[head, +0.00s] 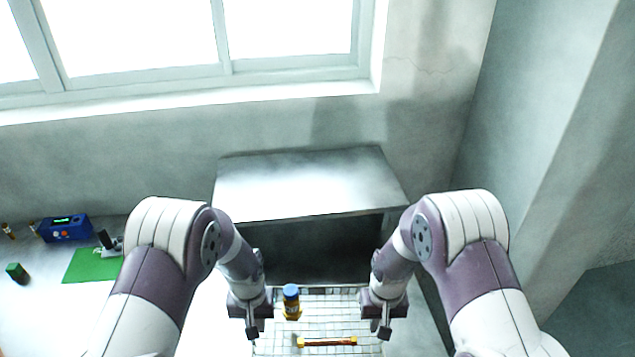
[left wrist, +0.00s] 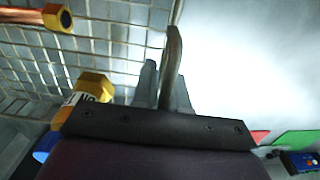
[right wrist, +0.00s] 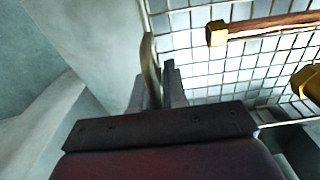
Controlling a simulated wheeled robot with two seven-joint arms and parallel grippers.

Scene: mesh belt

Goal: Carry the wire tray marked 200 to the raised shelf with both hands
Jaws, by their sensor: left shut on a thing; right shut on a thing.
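The wire tray (head: 327,328) is at the bottom middle of the head view, in front of the raised shelf (head: 305,183). A yellow bottle-like item with a blue cap (head: 291,302) stands in it, and a copper rod with yellow ends (head: 328,341) lies in it. My left gripper (head: 252,328) is shut on the tray's left side; the handle shows between its fingers in the left wrist view (left wrist: 172,65). My right gripper (head: 384,328) is shut on the tray's right side; the handle shows in the right wrist view (right wrist: 150,65). No 200 mark is readable.
The shelf's top is bare, with a dark open space beneath. A wall and window stand behind it.

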